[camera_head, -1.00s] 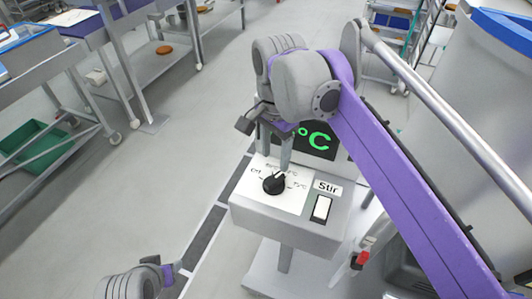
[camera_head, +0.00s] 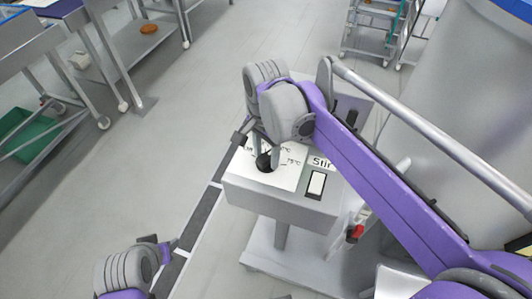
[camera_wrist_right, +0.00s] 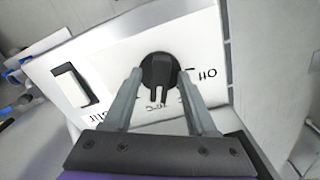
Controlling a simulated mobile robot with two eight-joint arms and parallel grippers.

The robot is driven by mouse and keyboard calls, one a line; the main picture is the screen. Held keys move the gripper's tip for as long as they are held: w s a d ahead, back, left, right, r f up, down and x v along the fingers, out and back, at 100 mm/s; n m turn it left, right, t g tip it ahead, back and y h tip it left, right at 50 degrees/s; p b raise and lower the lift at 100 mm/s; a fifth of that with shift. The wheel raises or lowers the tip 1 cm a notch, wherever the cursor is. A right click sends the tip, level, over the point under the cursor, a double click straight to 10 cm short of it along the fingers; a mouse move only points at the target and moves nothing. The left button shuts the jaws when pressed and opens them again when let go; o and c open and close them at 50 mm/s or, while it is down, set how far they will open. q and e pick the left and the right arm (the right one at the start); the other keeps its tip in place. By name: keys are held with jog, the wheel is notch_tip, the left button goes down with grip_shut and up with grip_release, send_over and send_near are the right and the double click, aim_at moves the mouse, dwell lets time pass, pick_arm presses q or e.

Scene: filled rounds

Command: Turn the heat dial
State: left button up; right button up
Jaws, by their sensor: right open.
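The black heat dial (camera_head: 264,161) sits on the white label of a grey control box (camera_head: 275,200). The right wrist view shows the dial (camera_wrist_right: 159,72) upside down, with printed marks around it, "Off" among them. My right gripper (camera_head: 262,152) is over the dial. In the wrist view its two fingers (camera_wrist_right: 160,85) are apart, one on each side of the dial, with nothing held; whether they touch it I cannot tell. My left gripper (camera_head: 160,247) is at the lower left, away from the box; its fingers are too unclear to read.
A white Stir switch (camera_head: 316,184) is on the box, right of the dial; it also shows in the wrist view (camera_wrist_right: 74,86). A large grey vessel (camera_head: 450,110) stands at the right. Carts with a green bin (camera_head: 28,140) stand at the left. The floor between is clear.

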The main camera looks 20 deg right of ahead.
jog(key=shift+f, duration=0.1)
grip_shut()
jog(key=shift+n, duration=0.3)
jog(key=n, duration=0.4)
jog(key=shift+d+n, duration=0.1)
jog(key=shift+n, duration=0.2)
jog(key=n, duration=0.4)
jog(key=shift+n, duration=0.3)
jog(key=n, duration=0.5)
jog(key=shift+d, duration=0.15)
jog(key=shift+n, duration=2.5)
